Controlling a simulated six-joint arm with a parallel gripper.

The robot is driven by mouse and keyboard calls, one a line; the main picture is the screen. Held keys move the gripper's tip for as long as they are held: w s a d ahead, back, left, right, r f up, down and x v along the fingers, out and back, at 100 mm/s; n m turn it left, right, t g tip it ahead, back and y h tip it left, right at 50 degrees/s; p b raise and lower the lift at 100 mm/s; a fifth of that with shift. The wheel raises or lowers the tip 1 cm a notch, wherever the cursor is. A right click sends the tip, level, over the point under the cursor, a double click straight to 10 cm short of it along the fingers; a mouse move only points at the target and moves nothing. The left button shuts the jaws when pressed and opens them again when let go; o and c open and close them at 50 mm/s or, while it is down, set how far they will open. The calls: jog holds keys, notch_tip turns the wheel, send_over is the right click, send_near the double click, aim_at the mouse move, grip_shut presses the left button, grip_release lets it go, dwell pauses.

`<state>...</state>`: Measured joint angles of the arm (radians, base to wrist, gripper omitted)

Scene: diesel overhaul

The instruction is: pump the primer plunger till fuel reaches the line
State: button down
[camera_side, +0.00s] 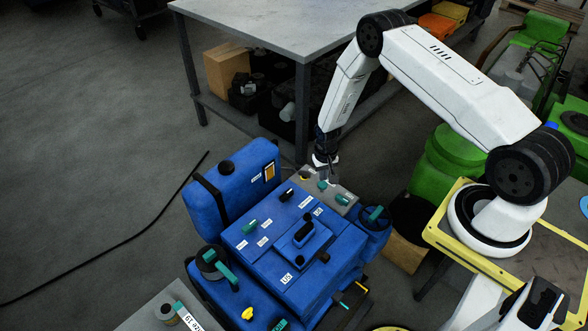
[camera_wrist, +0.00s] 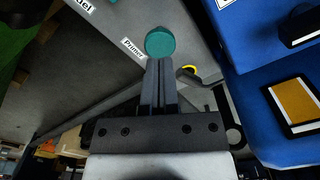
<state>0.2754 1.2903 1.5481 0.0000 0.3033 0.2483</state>
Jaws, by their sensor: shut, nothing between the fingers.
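The primer plunger has a round teal cap (camera_wrist: 160,42) beside a label reading "Primer" in the wrist view. In the side view its teal top (camera_side: 322,185) shows on the grey plate (camera_side: 312,199) at the back of the blue engine (camera_side: 300,245). My gripper (camera_wrist: 158,62) is shut and empty, its fingertips at the cap's near edge; I cannot tell whether they touch it. In the side view my gripper (camera_side: 326,172) points down just above the plunger. A framed window with amber fill (camera_wrist: 294,104) is on the blue tank; no level line is readable.
The blue tank (camera_side: 232,190) with a black cap stands left of the grey plate. Other teal handles (camera_side: 376,213) stick up from the engine. A grey workbench (camera_side: 270,25) is behind.

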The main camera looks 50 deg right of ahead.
jog(key=shift+r, duration=2.55)
jog(key=shift+r, duration=0.1)
jog(key=shift+r, duration=1.85)
jog(key=s+a+r+n+t, duration=0.1)
jog(key=s+a+r+n, duration=0.15)
jog(key=r, duration=0.45)
jog(key=s+a+r+n, duration=0.1)
jog(key=s+a+r, duration=0.1)
jog(key=a+r, duration=0.35)
jog(key=s+a+r+n+t, duration=0.1)
jog(key=s+a+r, duration=0.3)
jog(key=s+r, duration=0.5)
jog(key=shift+s+r+n+t, duration=0.25)
jog(key=shift+s+n, duration=0.25)
jog(key=shift+n, duration=0.25)
